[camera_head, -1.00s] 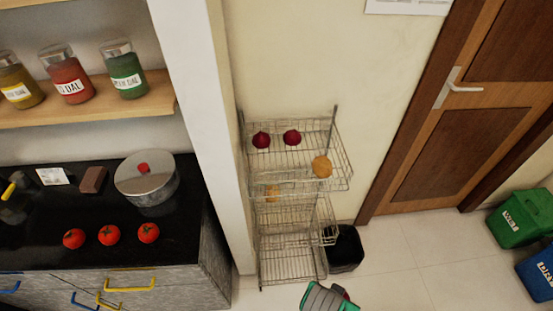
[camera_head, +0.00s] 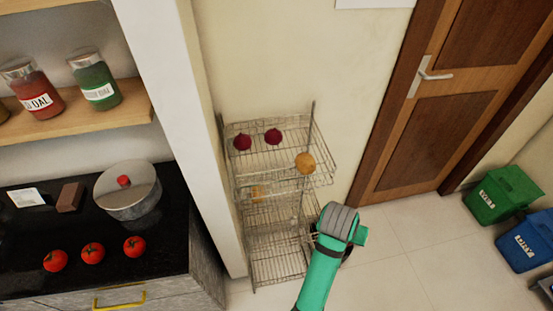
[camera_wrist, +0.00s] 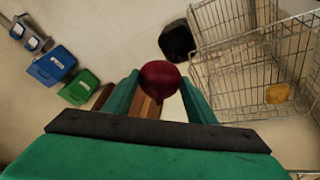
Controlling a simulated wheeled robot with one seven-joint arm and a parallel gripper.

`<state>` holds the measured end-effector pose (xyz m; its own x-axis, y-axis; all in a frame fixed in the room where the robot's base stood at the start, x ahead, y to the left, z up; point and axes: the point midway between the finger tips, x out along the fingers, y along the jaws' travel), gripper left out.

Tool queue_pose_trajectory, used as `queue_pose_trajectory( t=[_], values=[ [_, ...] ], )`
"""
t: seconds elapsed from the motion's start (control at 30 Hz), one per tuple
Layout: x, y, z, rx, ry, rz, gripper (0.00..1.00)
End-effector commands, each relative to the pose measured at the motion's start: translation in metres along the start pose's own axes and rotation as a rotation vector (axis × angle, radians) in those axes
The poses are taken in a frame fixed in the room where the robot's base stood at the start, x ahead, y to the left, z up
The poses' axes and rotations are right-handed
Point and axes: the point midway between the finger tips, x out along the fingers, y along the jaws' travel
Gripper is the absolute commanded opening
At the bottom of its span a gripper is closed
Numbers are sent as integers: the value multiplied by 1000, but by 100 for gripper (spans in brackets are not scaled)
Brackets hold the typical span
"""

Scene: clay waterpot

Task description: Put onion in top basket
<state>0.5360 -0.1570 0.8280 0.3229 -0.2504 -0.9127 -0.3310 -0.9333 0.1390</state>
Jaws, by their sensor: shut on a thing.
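A dark red onion (camera_wrist: 160,76) sits between the two green fingers of my gripper (camera_wrist: 160,92) in the wrist view, and the gripper is shut on it. In the head view my green arm reaches up from the bottom beside the rack, and the held onion is hidden there. My arm's visible end is below and right of this basket.
Lower wire baskets (camera_head: 278,268) hang under the top one; a tan thing (camera_head: 257,192) lies in the middle one. In the wrist view a black bin (camera_wrist: 177,40) stands beside the rack. A white pillar and dark counter are left. Open floor (camera_head: 410,240) lies right.

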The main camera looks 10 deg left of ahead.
Motion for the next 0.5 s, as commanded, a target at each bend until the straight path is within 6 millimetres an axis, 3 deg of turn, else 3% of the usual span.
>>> queue_pose_trajectory(
  t=[0.1,0.5],
  values=[
    [-7,3,-43,24,1,7,27],
    [-53,1,-163,88,-9,32,27]
  ],
)
